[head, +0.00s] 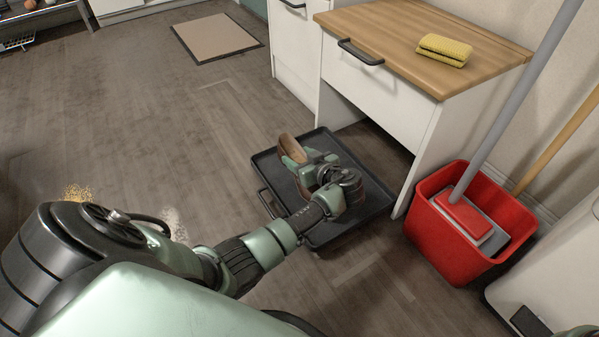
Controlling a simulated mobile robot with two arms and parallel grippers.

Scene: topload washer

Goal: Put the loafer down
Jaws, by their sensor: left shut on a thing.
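A brown loafer (289,147) shows at the far end of my left gripper (293,158), over a black tray (343,233) on the floor. The gripper is shut on the loafer and hides much of it. I cannot tell whether the loafer touches the tray or is held just above it. The tray has a raised rim and a handle on its left side. My right gripper is not in view.
A red bucket (425,227) with a grey-handled mop (513,95) stands right of the tray. A beige mat (216,36) lies farther back. Open wooden floor (150,110) lies left of the tray.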

